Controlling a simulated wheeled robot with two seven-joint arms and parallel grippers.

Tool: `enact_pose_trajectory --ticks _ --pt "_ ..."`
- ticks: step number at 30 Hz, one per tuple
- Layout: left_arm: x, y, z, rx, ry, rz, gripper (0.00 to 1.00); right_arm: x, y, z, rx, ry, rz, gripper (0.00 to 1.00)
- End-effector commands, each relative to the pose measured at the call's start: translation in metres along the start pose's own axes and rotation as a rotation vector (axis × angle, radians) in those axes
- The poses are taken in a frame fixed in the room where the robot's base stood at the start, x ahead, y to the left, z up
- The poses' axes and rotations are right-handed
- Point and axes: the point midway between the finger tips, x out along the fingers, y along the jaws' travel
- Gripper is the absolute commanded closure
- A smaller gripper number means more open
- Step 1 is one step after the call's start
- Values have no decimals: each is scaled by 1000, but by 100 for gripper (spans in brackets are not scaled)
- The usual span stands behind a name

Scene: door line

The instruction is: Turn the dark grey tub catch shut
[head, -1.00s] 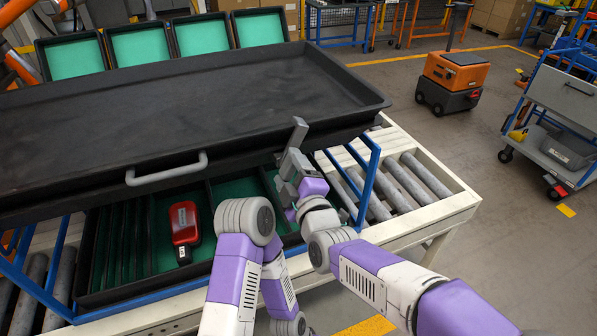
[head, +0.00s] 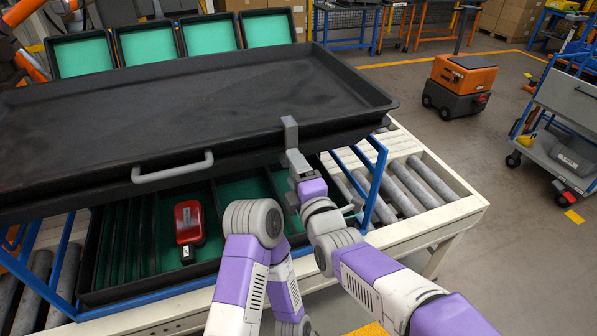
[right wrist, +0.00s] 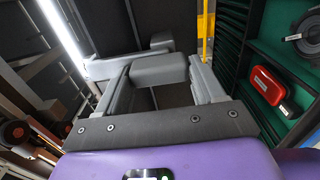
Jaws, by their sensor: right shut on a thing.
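The dark grey catch (head: 290,132) is at the front edge of the large black tub (head: 190,105), right of the tub's grey handle (head: 172,167). Its lever stands nearly upright in the head view, with its top end against the tub's front rim. My right gripper (head: 297,165) is just below the lever and shut on the catch. In the right wrist view a grey block of the catch (right wrist: 159,69) sits between the two fingers of the right gripper (right wrist: 160,85). My left arm shows in the head view, but its gripper does not.
Below the tub, a green-lined tray (head: 145,275) holds a red-and-black device (head: 188,222). Several green-lined bins (head: 207,40) stand behind the tub. An orange cart robot (head: 460,85) is on open floor.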

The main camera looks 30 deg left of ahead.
Motion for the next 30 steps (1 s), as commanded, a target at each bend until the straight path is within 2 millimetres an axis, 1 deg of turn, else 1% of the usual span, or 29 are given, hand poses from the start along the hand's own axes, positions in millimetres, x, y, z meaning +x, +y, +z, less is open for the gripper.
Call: enact_pose_trajectory --ticks 8,9,11,12,13,20,23,26,30 --pt "0 0 0 0 0 0 51 0 -1 0 -9 1 -2 86" --pt "0 0 0 0 0 0 51 0 -1 0 -9 1 -2 29" --pt "0 0 0 0 0 0 51 0 -1 0 -8 1 -2 19" --pt "0 0 0 0 0 0 51 0 0 0 -7 1 -1 13" --pt "0 0 0 0 0 0 51 0 0 0 -7 1 -1 11" --pt "0 0 0 0 0 0 51 0 0 0 -4 1 -1 11" --pt "0 0 0 0 0 0 51 -3 0 0 -4 1 0 11" --pt "-1 0 0 0 0 0 51 -13 1 0 -3 1 0 11" --pt "-4 1 0 0 0 0 51 -34 2 0 -3 1 0 11"
